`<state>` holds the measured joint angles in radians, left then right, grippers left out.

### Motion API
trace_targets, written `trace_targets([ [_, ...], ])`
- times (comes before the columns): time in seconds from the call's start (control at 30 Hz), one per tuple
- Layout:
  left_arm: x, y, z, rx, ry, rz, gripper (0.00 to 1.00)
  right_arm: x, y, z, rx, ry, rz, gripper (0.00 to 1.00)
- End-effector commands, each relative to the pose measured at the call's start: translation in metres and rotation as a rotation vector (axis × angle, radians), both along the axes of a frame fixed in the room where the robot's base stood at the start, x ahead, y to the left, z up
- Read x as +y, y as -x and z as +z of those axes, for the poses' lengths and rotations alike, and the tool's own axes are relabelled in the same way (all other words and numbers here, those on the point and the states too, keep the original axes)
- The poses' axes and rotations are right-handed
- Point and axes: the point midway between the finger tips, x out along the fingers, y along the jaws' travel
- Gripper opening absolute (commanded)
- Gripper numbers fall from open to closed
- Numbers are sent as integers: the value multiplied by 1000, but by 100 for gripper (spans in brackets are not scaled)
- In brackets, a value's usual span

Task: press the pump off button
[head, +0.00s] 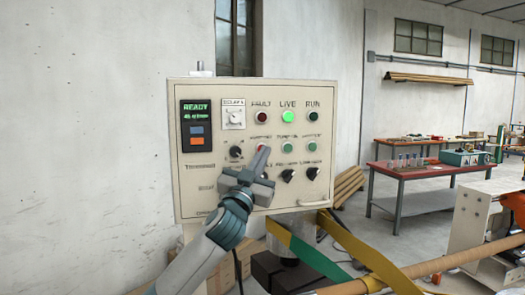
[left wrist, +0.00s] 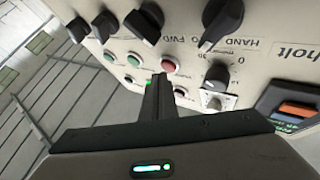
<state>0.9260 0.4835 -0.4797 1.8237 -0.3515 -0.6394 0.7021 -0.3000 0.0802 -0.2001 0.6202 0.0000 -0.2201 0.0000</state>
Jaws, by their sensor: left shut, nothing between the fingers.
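The control panel (head: 216,205) stands upright ahead of me. Its middle row has a red button (head: 261,145) and two green buttons, one in the middle (head: 286,147) and one at the right (head: 312,147). Their labels are too small to read, so I cannot tell which is pump off. My left gripper (head: 262,155) is shut and empty, its tips just below the red button in the head view. In the left wrist view, the shut fingers (left wrist: 158,85) point at the panel close to the red button (left wrist: 171,67). Contact cannot be told. My right gripper is not in view.
Black knobs (head: 287,175) sit below the buttons. Above them, the LIVE lamp (head: 288,117) glows green. A display (head: 195,110) reads READY. A handle (head: 314,204) is at lower right. Yellow-green bands (head: 352,243) cross below the panel. A red table (head: 410,175) stands behind.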

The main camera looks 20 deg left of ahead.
Motion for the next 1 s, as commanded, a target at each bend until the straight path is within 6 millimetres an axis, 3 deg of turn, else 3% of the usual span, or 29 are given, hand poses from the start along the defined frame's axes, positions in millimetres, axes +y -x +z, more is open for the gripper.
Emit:
trace_targets([
  [0.57,-4,6,0,1,0,0,0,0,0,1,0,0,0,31],
  [1.0,-23,32,0,1,0,-2,0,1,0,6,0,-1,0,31],
])
